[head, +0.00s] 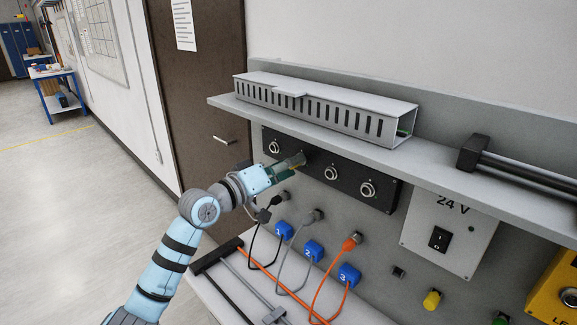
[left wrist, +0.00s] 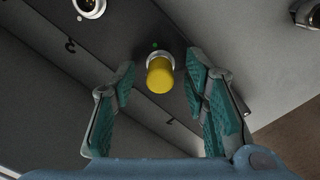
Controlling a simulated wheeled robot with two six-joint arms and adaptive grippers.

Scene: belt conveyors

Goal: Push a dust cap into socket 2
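In the left wrist view a yellow dust cap (left wrist: 160,76) sits at a silver socket ring on the dark panel, with a small green light beside the ring. A mark like a 2 is on the panel nearby, partly hard to read. My left gripper (left wrist: 163,85) is open, its green-padded fingers on either side of the cap with visible gaps. In the head view my left gripper (head: 294,163) is at the dark socket panel (head: 350,179), covering the socket there. My right gripper is not in view.
Uncapped sockets (head: 331,173) show along the panel. A grey shelf with a slotted duct (head: 320,108) overhangs it. Below are plugged cables with blue tags (head: 313,251). A 24 V switch box (head: 448,233) and a yellow knob-like piece (head: 432,299) are at right.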

